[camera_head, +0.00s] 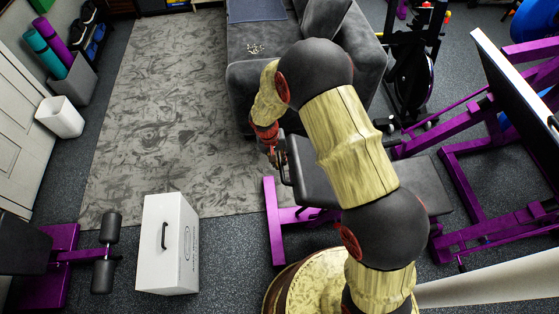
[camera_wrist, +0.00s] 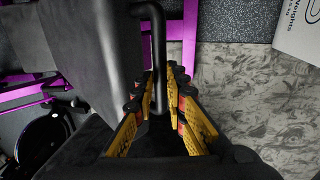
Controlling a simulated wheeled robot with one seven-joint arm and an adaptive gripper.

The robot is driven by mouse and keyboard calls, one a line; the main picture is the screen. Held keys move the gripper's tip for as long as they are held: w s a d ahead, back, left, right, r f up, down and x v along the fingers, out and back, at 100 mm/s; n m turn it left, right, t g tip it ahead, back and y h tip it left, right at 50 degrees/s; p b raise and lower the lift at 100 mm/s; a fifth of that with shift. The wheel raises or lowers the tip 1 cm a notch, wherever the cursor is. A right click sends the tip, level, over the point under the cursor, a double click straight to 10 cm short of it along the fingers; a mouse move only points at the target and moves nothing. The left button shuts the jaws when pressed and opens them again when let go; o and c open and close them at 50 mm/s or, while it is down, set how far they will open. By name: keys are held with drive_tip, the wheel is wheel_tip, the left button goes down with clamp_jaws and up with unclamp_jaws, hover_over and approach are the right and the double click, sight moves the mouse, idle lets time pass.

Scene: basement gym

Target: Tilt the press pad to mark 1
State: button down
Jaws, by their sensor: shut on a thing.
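The press pad (camera_head: 313,178) is a dark grey padded board on a purple-framed gym machine. In the head view it lies in the middle, partly hidden behind my arm. In the wrist view the pad (camera_wrist: 108,55) fills the upper left. My gripper (camera_wrist: 160,92), with yellow fingers, is shut around this handle. In the head view my gripper (camera_head: 277,155) is at the pad's left end, partly hidden. I see no numbered mark.
The purple frame (camera_head: 273,222) stands on the floor below the pad. A dark grey sofa (camera_head: 245,95) is behind it. A white box (camera_head: 165,245) stands at the lower left. The patterned rug (camera_head: 150,120) is mostly clear. More purple gym equipment (camera_head: 465,200) stands at the right.

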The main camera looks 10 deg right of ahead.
idle(0.4)
drive_tip(key=a+f+b, duration=0.4)
drive_tip(key=a+f, duration=0.2)
drive_tip(key=f, duration=0.2)
drive_tip(key=shift+f, duration=0.4)
drive_tip(key=shift+w, duration=0.1)
drive_tip(key=c, duration=2.1)
unclamp_jaws()
drive_tip(key=shift+o, duration=1.3)
drive_tip(key=shift+o, duration=0.2)
drive_tip(key=shift+b, duration=0.3)
wheel_tip(320, 180, up, 12)
drive_tip(key=a, duration=0.2)
drive_tip(key=shift+f, duration=0.15)
